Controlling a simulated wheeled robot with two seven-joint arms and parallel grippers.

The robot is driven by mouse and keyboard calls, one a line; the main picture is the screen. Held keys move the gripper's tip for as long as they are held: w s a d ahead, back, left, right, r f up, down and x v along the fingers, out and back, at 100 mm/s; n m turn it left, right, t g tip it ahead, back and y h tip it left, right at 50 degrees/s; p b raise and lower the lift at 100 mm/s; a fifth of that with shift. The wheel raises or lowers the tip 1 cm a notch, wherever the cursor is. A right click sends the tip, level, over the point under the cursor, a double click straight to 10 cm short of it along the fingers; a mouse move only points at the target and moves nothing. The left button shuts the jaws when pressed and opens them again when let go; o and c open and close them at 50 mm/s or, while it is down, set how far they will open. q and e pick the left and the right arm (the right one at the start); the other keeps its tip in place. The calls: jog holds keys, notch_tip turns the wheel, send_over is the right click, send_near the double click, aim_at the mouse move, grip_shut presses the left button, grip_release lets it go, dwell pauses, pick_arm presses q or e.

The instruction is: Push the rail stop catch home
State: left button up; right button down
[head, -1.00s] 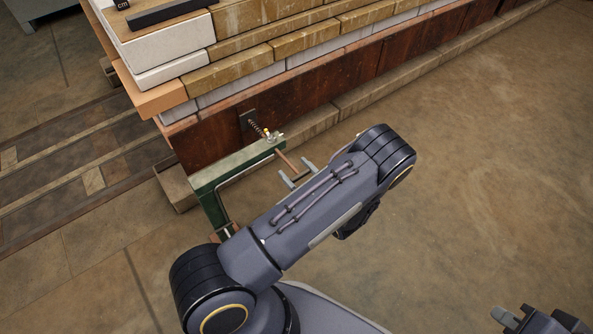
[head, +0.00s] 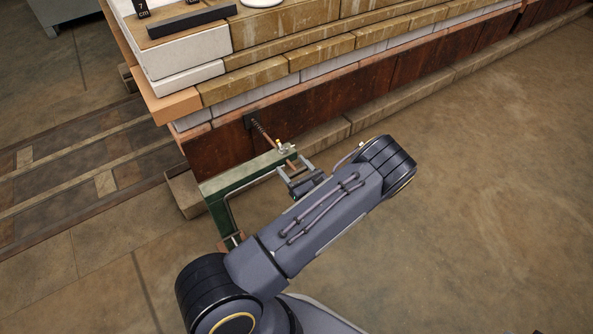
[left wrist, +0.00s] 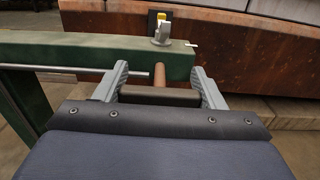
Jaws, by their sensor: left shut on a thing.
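The rail stop is a green steel frame (head: 232,178) in front of the rusty cart side. A brown rod (head: 267,138) passes through it, with a dark spring at the cart end. A short length of rod (left wrist: 160,75) shows between crossbar and beam. The fingertips are close to the beam. My right gripper is out of view.
The cart carries stacked stone slabs (head: 290,65), with a white block and dark bar (head: 190,23) at its corner. Rail tracks (head: 75,185) run at left. The floor at right (head: 480,190) is clear.

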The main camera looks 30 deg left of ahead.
pick_arm(q)
jog(key=o, duration=1)
jog(key=shift+w+a+r, duration=0.1)
jog(key=shift+a, duration=0.1)
jog(key=o, duration=0.4)
jog(key=p+v, duration=0.2)
jog(key=v, duration=0.5)
jog(key=shift+d, duration=0.4)
jog(key=shift+d, duration=0.1)
